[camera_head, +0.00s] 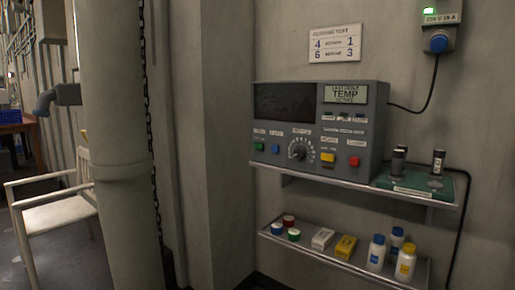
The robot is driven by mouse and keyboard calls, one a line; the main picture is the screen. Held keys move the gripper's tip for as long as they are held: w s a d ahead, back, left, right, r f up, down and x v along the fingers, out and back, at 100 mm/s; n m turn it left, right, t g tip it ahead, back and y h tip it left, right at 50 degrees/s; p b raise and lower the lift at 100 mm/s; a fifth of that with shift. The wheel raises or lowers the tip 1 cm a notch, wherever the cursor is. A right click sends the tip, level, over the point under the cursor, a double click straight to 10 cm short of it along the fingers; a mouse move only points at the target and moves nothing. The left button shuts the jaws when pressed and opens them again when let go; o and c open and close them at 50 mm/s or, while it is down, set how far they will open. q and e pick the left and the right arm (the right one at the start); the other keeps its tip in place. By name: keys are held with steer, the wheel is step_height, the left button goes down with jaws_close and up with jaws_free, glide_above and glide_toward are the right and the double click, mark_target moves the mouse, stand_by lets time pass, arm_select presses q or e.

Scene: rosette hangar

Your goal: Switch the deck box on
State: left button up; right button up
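A grey console, which I take to be the deck box (318,130), stands on the upper wall shelf, right of centre. Its wide screen (284,103) is dark. A small pale panel (345,94) at its upper right reads "TEMP"; its smaller print is hard to read. Along the lower front are a green button (258,146), a blue button (275,149), a round dial (301,150), a yellow button (328,157) and a red button (354,161). Their labels are too small to read surely. Neither gripper shows in the view.
A cable runs from the box to a blue plug (439,43) at a wall socket with a green light. A green tray (395,182) with dark cylinders stands right of the box. The lower shelf (325,257) holds tubs, cartons and bottles. A thick pipe (118,220) and white chair (62,212) stand left.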

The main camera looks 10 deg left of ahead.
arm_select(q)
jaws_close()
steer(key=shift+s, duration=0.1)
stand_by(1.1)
